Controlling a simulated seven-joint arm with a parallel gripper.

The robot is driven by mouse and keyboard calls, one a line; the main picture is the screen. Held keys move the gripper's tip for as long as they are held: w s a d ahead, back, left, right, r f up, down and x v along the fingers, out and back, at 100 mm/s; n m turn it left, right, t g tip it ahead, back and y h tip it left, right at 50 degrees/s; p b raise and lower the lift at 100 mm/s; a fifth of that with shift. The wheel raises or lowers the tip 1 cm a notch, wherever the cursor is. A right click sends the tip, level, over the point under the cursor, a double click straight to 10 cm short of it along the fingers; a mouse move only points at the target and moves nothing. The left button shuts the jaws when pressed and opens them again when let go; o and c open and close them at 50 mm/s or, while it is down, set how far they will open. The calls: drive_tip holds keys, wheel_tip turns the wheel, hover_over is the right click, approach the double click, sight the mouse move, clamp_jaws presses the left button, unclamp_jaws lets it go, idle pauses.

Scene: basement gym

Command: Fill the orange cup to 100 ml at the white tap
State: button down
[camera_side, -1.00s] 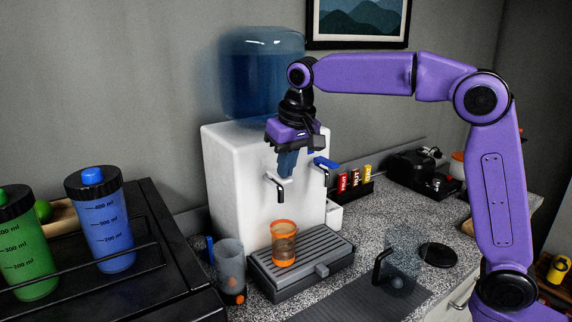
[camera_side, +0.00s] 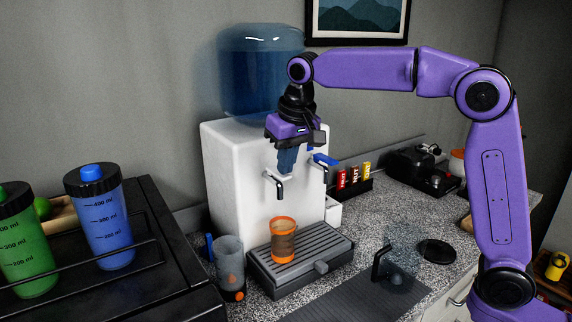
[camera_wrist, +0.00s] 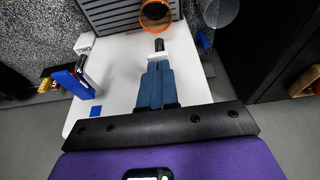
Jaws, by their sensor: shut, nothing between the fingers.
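The orange-rimmed cup (camera_side: 283,243) stands upright on the drip tray (camera_side: 318,247), below the left tap (camera_side: 274,184) of the white dispenser (camera_side: 235,175). It looks brownish inside; I cannot read its level or marks. In the wrist view the cup (camera_wrist: 157,13) is at the top, beyond the tap spout (camera_wrist: 159,45). My gripper (camera_side: 287,170) is shut and empty, fingers pointing down at the left tap's top. Its blue-grey fingers (camera_wrist: 160,85) hide that tap's lever. I cannot tell whether they touch it or whether water runs. The right tap has a blue lever (camera_side: 325,160).
A grey see-through cup (camera_side: 230,262) stands left of the drip tray. A clear pitcher (camera_side: 402,265) with a black handle stands to the right, near a black disc (camera_side: 437,251). Green and blue bottles (camera_side: 100,220) stand at left. A packet rack (camera_side: 352,181) is behind.

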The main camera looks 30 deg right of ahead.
drive_tip(key=shift+r, duration=0.1)
drive_tip(key=w+v, duration=0.1)
drive_tip(key=v, duration=1.2)
drive_tip(key=shift+s+r, duration=0.15)
drive_tip(key=shift+r, duration=0.35)
drive_tip(key=s+f+n+g, duration=0.2)
drive_tip(key=s+f+n, duration=0.5)
drive_tip(key=s+f, duration=0.65)
drive_tip(key=s+d+f+n, duration=0.2)
drive_tip(key=s+d+f, duration=0.1)
drive_tip(key=s, duration=0.3)
drive_tip(key=s+d+f+n, duration=0.1)
drive_tip(key=s+d+f, duration=0.3)
drive_tip(key=s+f, duration=0.2)
drive_tip(key=s+d+f+n+g, duration=0.1)
drive_tip(key=s+d+f, duration=0.3)
drive_tip(key=s, duration=0.4)
drive_tip(key=shift+s+f+n, duration=0.15)
drive_tip(key=shift+f+n, duration=0.5)
drive_tip(key=shift+n, duration=0.15)
